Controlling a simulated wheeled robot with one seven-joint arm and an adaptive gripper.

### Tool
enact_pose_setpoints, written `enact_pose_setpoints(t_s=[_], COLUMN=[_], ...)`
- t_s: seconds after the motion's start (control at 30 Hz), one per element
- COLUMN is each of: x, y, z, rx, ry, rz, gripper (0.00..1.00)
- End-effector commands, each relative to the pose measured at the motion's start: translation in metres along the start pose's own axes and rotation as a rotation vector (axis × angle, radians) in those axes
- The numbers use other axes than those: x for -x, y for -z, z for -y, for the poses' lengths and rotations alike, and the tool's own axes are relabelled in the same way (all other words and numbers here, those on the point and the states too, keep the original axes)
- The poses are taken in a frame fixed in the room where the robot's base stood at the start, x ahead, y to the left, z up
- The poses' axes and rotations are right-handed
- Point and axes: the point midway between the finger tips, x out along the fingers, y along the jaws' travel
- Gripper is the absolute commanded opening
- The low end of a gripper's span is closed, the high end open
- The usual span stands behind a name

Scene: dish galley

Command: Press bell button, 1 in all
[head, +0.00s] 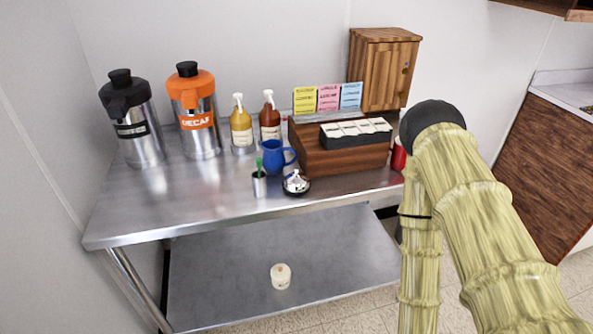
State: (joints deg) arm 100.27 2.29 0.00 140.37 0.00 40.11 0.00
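A small round item with a black base and a shiny silver-white top (296,183) sits near the front edge of the steel table. It looks like the bell, but it is too small for me to make out its button for certain. My arm stands at the right of the head view, with pale yellow-green ribbed links and a black rounded joint. My gripper is not in view, so its fingers and its distance from the bell cannot be seen.
The steel table (190,213) also holds two coffee dispensers (138,130) (197,115), two pump bottles, a blue pitcher (275,157), a dark cup (259,185) beside the bell, and a wooden organizer (340,160). A white cylinder (280,276) stands on the lower shelf. The table's front left is clear.

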Motion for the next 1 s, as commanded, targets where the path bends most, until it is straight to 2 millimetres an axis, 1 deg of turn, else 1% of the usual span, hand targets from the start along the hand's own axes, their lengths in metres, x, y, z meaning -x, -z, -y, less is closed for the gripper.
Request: enact_pose_setpoints(t_s=[0.03,0.17,0.2,0.27,0.3,0.37,1.0], x=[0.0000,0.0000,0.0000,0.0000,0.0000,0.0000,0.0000], y=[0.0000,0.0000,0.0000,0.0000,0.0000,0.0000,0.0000], z=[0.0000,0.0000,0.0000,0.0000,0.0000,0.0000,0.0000], rx=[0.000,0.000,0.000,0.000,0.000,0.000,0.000], ry=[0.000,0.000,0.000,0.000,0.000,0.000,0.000], rz=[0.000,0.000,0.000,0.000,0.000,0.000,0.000], gripper=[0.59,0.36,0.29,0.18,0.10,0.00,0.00])
